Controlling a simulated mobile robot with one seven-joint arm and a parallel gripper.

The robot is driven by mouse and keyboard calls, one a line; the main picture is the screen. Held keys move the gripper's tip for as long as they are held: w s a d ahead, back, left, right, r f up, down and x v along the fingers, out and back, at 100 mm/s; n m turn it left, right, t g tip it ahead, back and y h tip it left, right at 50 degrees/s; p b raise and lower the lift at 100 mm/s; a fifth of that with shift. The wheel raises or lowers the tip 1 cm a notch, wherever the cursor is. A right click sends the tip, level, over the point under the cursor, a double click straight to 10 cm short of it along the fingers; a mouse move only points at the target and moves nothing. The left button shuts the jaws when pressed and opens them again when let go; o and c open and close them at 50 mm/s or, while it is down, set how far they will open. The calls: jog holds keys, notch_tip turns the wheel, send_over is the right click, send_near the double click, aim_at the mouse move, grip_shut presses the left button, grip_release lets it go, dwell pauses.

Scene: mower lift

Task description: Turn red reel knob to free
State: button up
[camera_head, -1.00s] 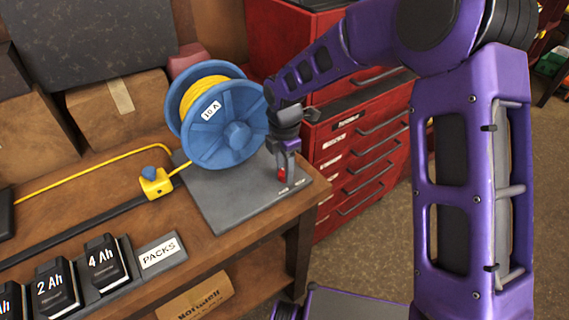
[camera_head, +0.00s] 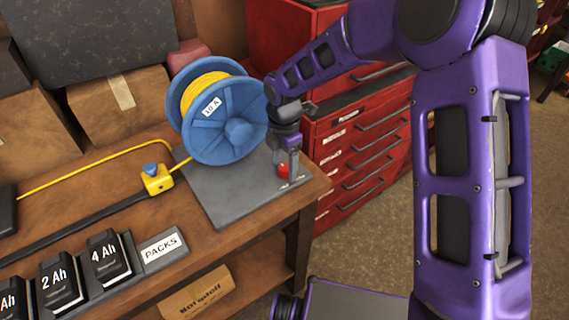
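The red reel knob (camera_head: 283,171) sits near the right front corner of the grey base plate (camera_head: 228,200). My gripper (camera_head: 287,168) points down right at the knob, with its fingers at the knob's height. The red of the knob shows beside and between the fingers. The fingers partly cover it, so I cannot tell whether they touch it or how far apart they are. The blue cable reel (camera_head: 229,136) with yellow cable stands upright on the plate, left of my gripper. Small labels lie on the plate in front of the knob, too small to read.
A yellow block with a blue knob (camera_head: 157,180) sits on the cable at left. Battery packs (camera_head: 108,259) stand in a rack at the bench front. A red drawer cabinet (camera_head: 365,150) stands close behind and right of my gripper. Cardboard boxes (camera_head: 120,105) are at the back.

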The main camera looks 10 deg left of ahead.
aim_at(285, 167)
notch_tip(285, 167, up, 18)
jog(key=shift+f+p, duration=0.25)
jog(key=shift+p, duration=0.05)
dwell(0.3)
jog(key=shift+w, duration=0.1)
